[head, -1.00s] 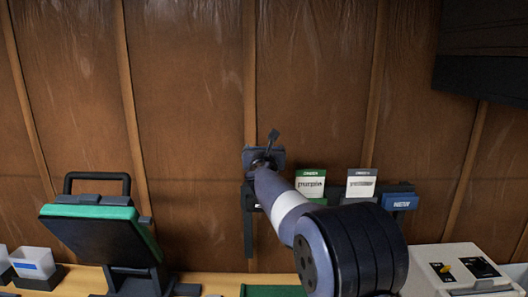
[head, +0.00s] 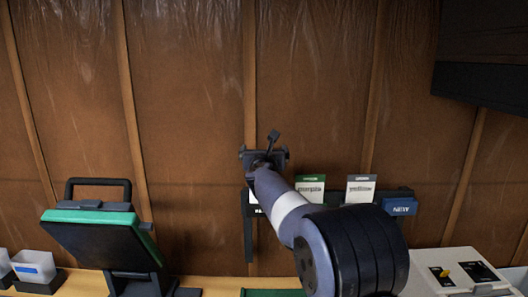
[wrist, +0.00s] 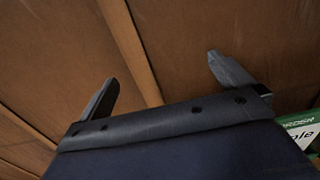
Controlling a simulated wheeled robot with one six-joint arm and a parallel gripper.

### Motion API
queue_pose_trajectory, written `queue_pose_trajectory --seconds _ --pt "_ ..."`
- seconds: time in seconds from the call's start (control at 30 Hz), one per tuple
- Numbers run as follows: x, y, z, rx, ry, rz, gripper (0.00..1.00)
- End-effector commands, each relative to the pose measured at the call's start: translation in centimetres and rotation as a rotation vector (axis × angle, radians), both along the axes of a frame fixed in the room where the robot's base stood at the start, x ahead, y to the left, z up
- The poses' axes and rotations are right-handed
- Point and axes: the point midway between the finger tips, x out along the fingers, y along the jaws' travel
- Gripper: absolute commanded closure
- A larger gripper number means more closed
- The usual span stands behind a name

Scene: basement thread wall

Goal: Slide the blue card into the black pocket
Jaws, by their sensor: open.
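My gripper (head: 265,156) is raised in front of the wall, above the left end of a dark rail. In the wrist view its two fingers (wrist: 165,88) are spread apart with only wall between them. A blue piece marked NEW (head: 400,206) is at the rail's right end; I cannot tell whether it is the blue card. A label with white and black parts (head: 256,210) shows partly behind my arm at the rail's left end. I cannot make out the black pocket with certainty.
A green-topped card (head: 310,190) and a grey-topped card (head: 360,189) stand along the rail. A black-and-green stand (head: 105,235) is at the left, with small white bins (head: 35,265) beside it. A pale control box (head: 455,265) is at the lower right.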

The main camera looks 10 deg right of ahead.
Motion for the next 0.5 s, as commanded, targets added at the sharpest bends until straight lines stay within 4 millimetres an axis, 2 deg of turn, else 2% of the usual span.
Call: queue_pose_trajectory --seconds 0.17,0.5 --pt "-1.0 0.2 -0.1 0.001 -0.002 0.001 0.00" --pt "-6.4 1.3 -0.1 0.001 -0.002 0.002 0.00"
